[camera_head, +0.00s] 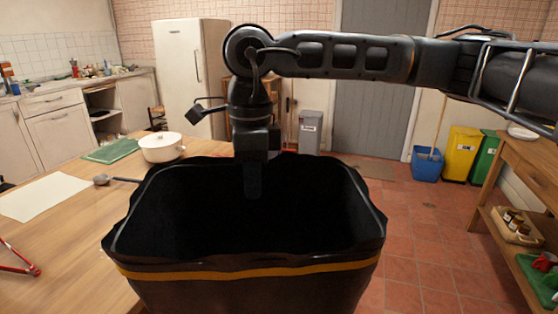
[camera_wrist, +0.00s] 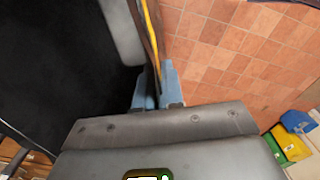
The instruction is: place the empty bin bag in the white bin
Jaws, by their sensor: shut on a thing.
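The empty bin bag (camera_head: 245,285) is black, with an orange band below its wide open rim. It is held upright and open, large in front of me in the head view, overlapping the table's right edge. My gripper (camera_head: 252,190) points down at its far rim. In the wrist view my gripper (camera_wrist: 158,90) is shut on the rim of the bag (camera_wrist: 60,70), with the yellow-orange band running up between the fingers. A pale grey-white bin (camera_head: 310,132) stands on the floor against the back wall, left of the grey door. The bag hides what is beneath it.
A wooden table (camera_head: 70,235) at left holds a white pot (camera_head: 161,147), a green board (camera_head: 111,150), a ladle and paper. Blue (camera_head: 427,165), yellow (camera_head: 461,153) and green (camera_head: 485,157) bins stand at back right. A wooden shelf unit (camera_head: 530,160) is right. Tiled floor between is clear.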

